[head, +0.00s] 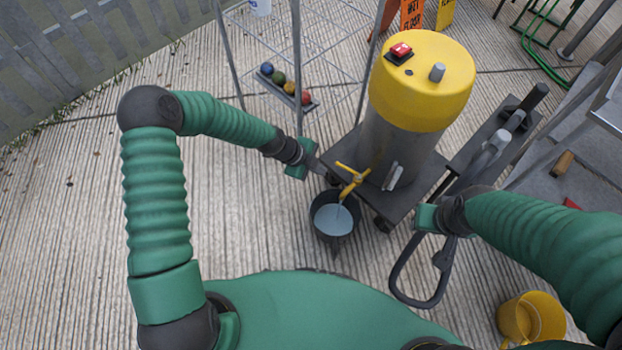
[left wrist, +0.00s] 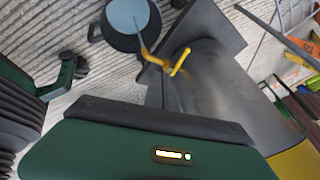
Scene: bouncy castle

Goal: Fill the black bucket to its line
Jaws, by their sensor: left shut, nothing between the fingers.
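The black bucket (head: 335,241) stands upright on the ground beneath the yellow tap (head: 352,181) of the yellow-topped grey tank (head: 388,135). A thin stream runs from the tap into blue-grey water (head: 333,219) inside the bucket. The bucket (left wrist: 124,44), stream and tap (left wrist: 178,62) also show in the left wrist view. I cannot make out the fill line. My left gripper (head: 324,171) is shut and empty, just left of the tap handle; I cannot tell whether it touches it. My right gripper (head: 428,222) is beside the dark loop handle; its fingers are mostly hidden.
The tank stands on a dark wheeled base (head: 425,180). A yellow bucket (head: 530,318) is at lower right. A tray of coloured balls (head: 287,86) lies behind among metal legs. Orange and yellow signs (head: 412,14) stand at the back. The ribbed ground at left is clear.

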